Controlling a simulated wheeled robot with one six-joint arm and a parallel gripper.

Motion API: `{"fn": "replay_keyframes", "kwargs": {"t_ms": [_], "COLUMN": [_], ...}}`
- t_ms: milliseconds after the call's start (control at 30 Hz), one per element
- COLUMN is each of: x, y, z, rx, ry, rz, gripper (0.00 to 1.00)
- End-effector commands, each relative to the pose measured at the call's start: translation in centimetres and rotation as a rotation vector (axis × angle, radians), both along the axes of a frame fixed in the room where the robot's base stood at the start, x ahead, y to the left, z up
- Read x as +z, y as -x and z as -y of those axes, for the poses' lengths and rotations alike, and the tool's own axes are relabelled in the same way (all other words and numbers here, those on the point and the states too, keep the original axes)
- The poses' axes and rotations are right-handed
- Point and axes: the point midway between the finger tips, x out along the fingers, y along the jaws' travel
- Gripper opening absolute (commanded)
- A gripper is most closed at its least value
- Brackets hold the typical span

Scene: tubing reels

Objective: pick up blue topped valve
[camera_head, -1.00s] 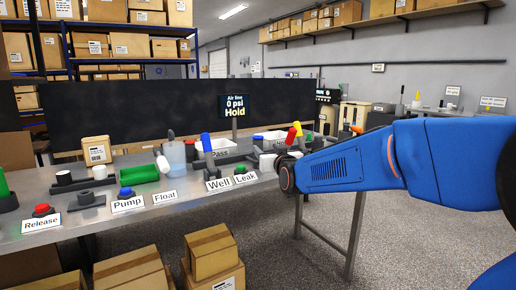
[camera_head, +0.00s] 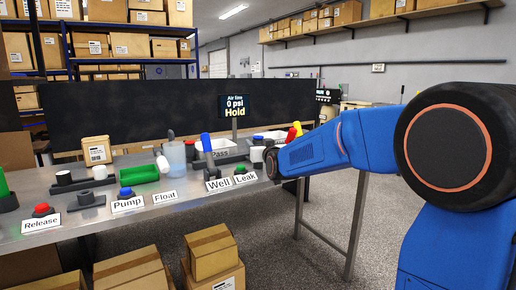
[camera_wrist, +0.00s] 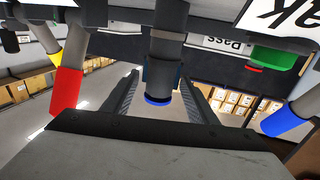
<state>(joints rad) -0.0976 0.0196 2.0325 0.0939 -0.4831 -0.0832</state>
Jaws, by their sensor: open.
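My gripper (camera_wrist: 163,88) is open, its two dark fingers seen in the wrist view. Between them stands a dark grey upright cylinder with a blue ring at its end (camera_wrist: 157,99), likely the blue topped valve; I cannot tell whether the fingers touch it. The wrist picture is upside down. A separate blue-handled piece (camera_wrist: 287,121) is at its right edge, and shows in the head view (camera_head: 206,142) behind the Well sign. In the head view my wrist (camera_head: 271,162) is at the bench's right end, and the fingers cannot be made out.
A green button (camera_wrist: 276,57) and the Leak sign (camera_head: 245,178) are nearby. Cartons (camera_head: 211,252) sit below the bench.

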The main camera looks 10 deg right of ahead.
Motion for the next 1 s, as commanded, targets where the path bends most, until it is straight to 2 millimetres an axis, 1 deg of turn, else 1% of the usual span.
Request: {"fn": "replay_keyframes", "kwargs": {"t_ms": [33, 100, 333, 367, 400, 467, 500, 533, 567, 600, 767, 867, 967, 1000], "x": [-0.1, 0.0, 0.0, 0.0, 0.0, 0.0, 0.0, 0.0, 0.0, 0.0, 0.1, 0.4, 1.5, 2.2], "y": [-0.6, -1.1, -1.2, -1.2, -1.2, -1.1, -1.1, -1.1, -1.1, -1.1, -1.1, -1.1, -1.1, -1.1], "z": [0.0, 0.0, 0.0, 0.0, 0.0, 0.0, 0.0, 0.0, 0.0, 0.0, 0.0, 0.0, 0.0, 0.0], "rx": [0.000, 0.000, 0.000, 0.000, 0.000, 0.000, 0.000, 0.000, 0.000, 0.000, 0.000, 0.000, 0.000, 0.000], "ry": [0.000, 0.000, 0.000, 0.000, 0.000, 0.000, 0.000, 0.000, 0.000, 0.000, 0.000, 0.000, 0.000, -0.001], "rz": [-0.001, 0.000, 0.000, 0.000, 0.000, 0.000, 0.000, 0.000, 0.000, 0.001, 0.001, 0.001, 0.002, 0.004], "gripper": [0.53, 0.53, 0.53, 0.46, 0.36, 0.22, 0.12, 0.06, 0.06, 0.02, 0.02, 0.02, 0.02, 0.02]}}
